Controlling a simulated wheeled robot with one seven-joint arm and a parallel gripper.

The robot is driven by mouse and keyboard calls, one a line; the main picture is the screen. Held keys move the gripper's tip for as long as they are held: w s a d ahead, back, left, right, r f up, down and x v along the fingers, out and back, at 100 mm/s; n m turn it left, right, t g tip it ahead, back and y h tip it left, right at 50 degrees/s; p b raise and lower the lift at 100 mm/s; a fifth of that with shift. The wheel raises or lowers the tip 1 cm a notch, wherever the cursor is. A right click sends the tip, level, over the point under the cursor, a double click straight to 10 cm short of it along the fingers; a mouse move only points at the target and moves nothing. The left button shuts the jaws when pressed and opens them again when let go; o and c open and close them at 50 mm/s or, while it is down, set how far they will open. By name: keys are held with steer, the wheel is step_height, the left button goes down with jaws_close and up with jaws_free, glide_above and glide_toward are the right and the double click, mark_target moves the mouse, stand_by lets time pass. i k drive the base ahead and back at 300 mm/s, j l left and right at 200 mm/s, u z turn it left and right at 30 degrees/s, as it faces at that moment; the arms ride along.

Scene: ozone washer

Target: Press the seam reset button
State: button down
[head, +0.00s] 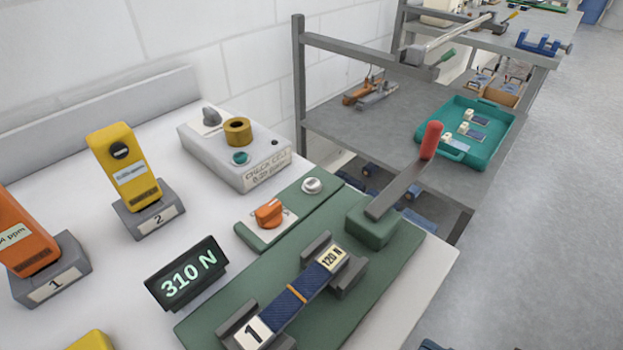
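A green seam-test fixture (385,280) lies on the white bench. On its raised green strip sit an orange knob (269,212) on a white plate and a small round pale button (312,186) on a light base. I read no label saying seam reset, so I cannot confirm that this button is the one named. A dark blue strap (283,308) with tags "1" and "120 N" lies across two grey clamps. A lever with a red grip (430,140) rises from a green block. A black display (187,273) reads "310 N". My gripper is not in view.
A grey check cell box (265,178) with a teal button (240,158) and a brass ring stands behind. Yellow (128,170) and orange (22,235) meters stand at left. A grey shelf with a teal tray (505,135) is at right; floor beyond is clear.

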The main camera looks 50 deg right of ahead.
mark_target(310, 184)
steer(key=k+l+u, duration=0.1)
steer(key=k, duration=0.3)
steer(key=k+l+u, duration=0.2)
steer(key=l, duration=0.15)
steer(key=k+l+u, duration=0.2)
steer(key=k+l, duration=0.05)
steer(key=l, duration=0.1)
